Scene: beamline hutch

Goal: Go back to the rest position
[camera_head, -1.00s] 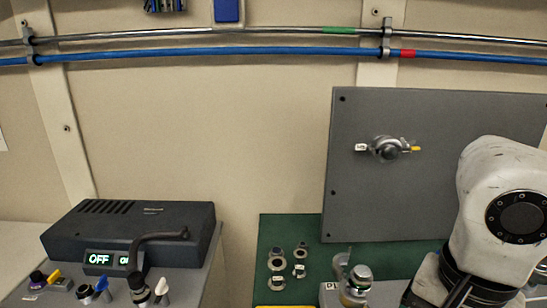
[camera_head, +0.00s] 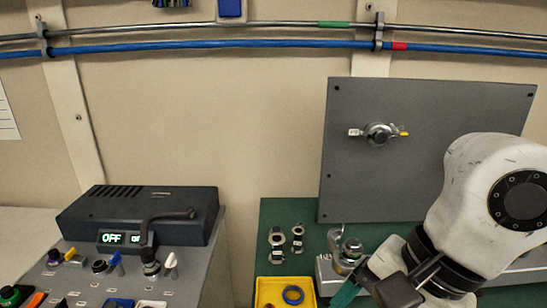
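My white arm comes in from the right. Its dark wrist and my gripper (camera_head: 372,292) are low in the picture, over the green bench (camera_head: 268,215). The gripper is cut off by the bottom edge, so its fingertips do not show clearly. A teal piece slants beside it at the bottom edge; I cannot tell whether it is a finger or something held. A round metal fitting (camera_head: 350,250) stands just left of the wrist.
A grey upright panel (camera_head: 350,180) with a valve (camera_head: 379,134) stands behind the arm. A control console (camera_head: 140,215) reading OFF stands further left.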

